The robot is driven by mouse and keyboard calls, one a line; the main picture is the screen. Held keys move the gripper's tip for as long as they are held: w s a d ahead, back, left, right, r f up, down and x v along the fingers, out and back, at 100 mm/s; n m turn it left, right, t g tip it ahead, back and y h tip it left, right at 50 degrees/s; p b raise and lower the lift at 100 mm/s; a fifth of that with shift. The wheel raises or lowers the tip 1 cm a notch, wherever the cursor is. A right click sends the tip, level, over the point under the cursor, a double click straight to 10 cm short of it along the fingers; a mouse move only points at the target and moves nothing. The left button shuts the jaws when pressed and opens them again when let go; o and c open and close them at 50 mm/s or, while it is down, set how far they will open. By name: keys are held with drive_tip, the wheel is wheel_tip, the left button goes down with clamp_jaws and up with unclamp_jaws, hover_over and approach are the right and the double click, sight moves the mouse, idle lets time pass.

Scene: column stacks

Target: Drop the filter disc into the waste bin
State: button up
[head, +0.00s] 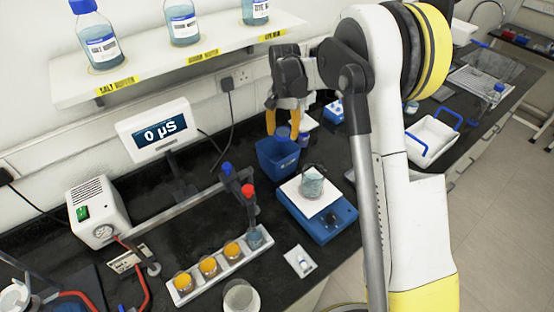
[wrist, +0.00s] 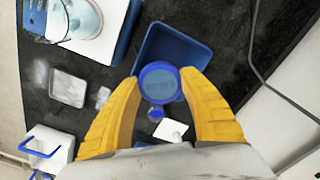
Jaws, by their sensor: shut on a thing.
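The filter disc (wrist: 160,84) is a round, blue-rimmed piece between my yellow fingertips in the wrist view. My gripper (head: 284,130) is shut on it and points down; it also shows in the wrist view (wrist: 161,98). The waste bin (head: 279,160) is a blue open-topped box on the black bench, just below my gripper in the head view. In the wrist view the bin's open top (wrist: 205,52) lies beyond the fingertips, and the disc overlaps its near edge. The disc is held apart from the bin, above it.
A blue balance (head: 326,222) with a beaker (head: 312,182) stands right of the bin. A rack of orange-filled jars (head: 208,268) is in front. A shelf with bottles (head: 183,22) hangs at the back wall. A white tray with blue handles (head: 430,138) lies right.

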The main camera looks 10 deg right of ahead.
drive_tip(key=shift+f+b, duration=1.3)
drive_tip(key=shift+f, duration=1.35)
drive_tip(key=o, duration=0.9)
wheel_tip(320, 180, up, 12)
drive_tip(key=shift+r, duration=0.1)
